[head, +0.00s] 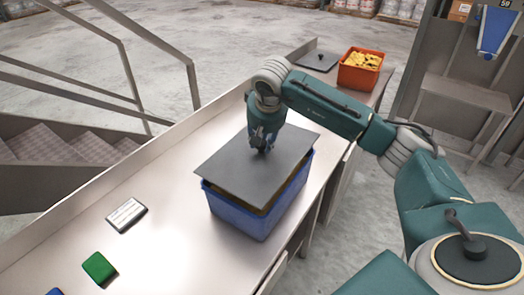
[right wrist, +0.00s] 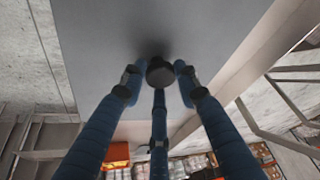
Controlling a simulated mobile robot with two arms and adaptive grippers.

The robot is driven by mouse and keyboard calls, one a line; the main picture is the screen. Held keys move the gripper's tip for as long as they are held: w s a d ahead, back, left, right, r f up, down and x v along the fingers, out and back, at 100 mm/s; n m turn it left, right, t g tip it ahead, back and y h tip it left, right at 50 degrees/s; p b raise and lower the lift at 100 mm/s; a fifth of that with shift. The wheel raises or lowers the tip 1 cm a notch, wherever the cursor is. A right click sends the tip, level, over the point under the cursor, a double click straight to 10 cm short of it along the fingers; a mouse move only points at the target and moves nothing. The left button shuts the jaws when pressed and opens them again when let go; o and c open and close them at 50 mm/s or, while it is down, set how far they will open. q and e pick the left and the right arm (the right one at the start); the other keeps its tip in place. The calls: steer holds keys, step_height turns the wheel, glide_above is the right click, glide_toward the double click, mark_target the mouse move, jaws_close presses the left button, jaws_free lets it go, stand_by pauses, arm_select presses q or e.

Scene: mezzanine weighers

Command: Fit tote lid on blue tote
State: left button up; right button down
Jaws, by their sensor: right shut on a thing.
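The tote lid (head: 225,172) is a flat dark grey plate over the blue tote (head: 240,218). It lies askew to the tote, overhanging toward the left and back. A strip of the tote's inside shows under the front right edge, so it looks raised or not flush there; I cannot tell if it touches the rim. My right gripper (head: 261,146) is above the lid, shut on its knob. My left gripper is not in view.
An orange tote (head: 360,72) with yellow contents stands at the bench's far end, beside another grey lid (head: 318,61). A white label card (head: 126,214) and a green block (head: 99,267) lie on the bench (head: 165,245) at left. Railings (head: 125,60) run beyond the raised bench edge.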

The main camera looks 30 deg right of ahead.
mark_target(263, 154)
steer(key=shift+f, duration=0.65)
step_height(263, 154, down, 3)
steer(key=shift+f+p, duration=0.15)
steer(key=shift+p, duration=0.4)
steer(key=shift+f, duration=0.3)
steer(key=c, duration=1.5)
jaws_free()
steer(key=shift+s, duration=0.1)
steer(key=shift+o, duration=1.1)
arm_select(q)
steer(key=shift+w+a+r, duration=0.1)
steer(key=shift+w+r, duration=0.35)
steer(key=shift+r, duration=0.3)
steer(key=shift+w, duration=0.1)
